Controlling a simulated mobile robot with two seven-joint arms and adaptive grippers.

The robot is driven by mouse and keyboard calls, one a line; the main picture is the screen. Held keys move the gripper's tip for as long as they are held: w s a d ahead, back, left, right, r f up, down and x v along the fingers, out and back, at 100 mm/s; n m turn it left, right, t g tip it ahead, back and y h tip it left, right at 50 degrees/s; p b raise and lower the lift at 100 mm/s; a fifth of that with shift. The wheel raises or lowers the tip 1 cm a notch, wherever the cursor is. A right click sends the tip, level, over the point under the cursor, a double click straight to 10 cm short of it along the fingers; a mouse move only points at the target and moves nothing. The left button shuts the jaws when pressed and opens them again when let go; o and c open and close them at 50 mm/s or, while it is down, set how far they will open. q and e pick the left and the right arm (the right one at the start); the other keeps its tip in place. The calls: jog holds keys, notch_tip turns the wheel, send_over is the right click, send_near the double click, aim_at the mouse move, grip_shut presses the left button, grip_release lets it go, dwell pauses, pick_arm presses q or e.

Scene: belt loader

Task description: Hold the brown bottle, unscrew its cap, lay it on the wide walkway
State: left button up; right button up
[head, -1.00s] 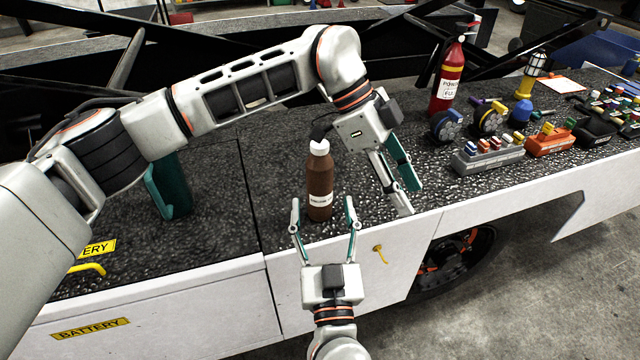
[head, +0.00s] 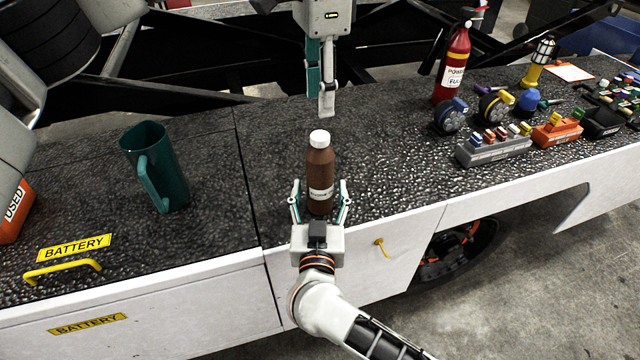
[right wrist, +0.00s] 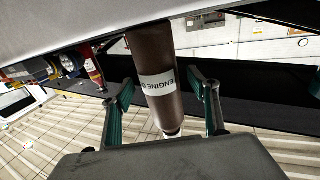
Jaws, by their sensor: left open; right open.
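The brown bottle (head: 320,172) stands upright on the dark textured walkway (head: 390,165), with its white cap (head: 319,138) on top and a white label low on its side. My right gripper (head: 319,190) is open, its fingers on either side of the bottle's lower part. In the right wrist view the bottle (right wrist: 153,60) is between the two fingers (right wrist: 163,98), with gaps visible on both sides. My left gripper (head: 322,100) is open and empty, pointing down above and behind the bottle, apart from the cap.
A teal mug (head: 160,170) stands to the left, near an orange bin marked USED (head: 15,212). A red extinguisher (head: 453,65), a grey rack (head: 493,147) and several tools stand to the right. The walkway just right of the bottle is clear.

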jog(key=shift+w, duration=0.85)
jog(key=shift+c, duration=0.4)
